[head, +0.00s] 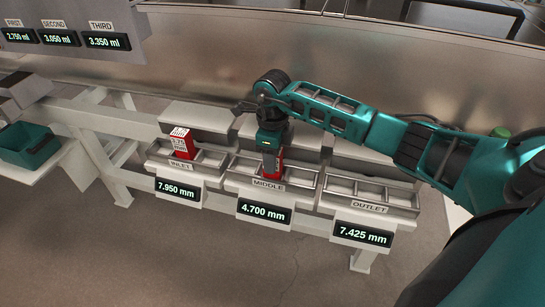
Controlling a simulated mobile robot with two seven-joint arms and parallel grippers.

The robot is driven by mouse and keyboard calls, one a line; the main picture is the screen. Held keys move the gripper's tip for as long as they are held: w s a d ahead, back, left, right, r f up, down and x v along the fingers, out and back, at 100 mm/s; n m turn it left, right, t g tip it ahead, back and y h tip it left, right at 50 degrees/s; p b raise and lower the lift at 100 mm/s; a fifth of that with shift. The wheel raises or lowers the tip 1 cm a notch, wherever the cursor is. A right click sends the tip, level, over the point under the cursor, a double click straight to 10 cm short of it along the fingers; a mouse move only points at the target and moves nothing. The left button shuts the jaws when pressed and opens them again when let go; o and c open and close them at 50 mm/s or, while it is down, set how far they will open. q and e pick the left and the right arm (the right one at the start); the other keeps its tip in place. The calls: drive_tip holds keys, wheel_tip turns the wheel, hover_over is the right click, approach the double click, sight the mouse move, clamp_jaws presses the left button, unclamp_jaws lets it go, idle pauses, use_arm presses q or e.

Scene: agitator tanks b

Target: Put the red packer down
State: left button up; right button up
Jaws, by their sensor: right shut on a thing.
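My right gripper (272,150) points down over the MIDDLE station and is shut on a red packer (273,170). The packer's lower end is at the tray (301,193) marked MIDDLE, whose display reads 4.700 mm. I cannot tell whether the packer touches the tray floor, as the gripper and the tray's front edge hide part of it. Another red packer (181,143) with a white label stands in the INLET tray (210,172). The OUTLET tray (385,194) looks empty. My left gripper is not in view.
A teal bin (30,145) stands on a white surface at the left. Displays marked FIRST, SECOND and THIRD (102,42) hang at upper left. A large metal tank wall (200,75) rises behind the stations. Bare floor lies in front of them.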

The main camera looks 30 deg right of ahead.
drive_tip(key=shift+r, duration=0.1)
drive_tip(key=o, duration=1.1)
drive_tip(key=shift+f, duration=0.2)
drive_tip(key=shift+r, duration=0.15)
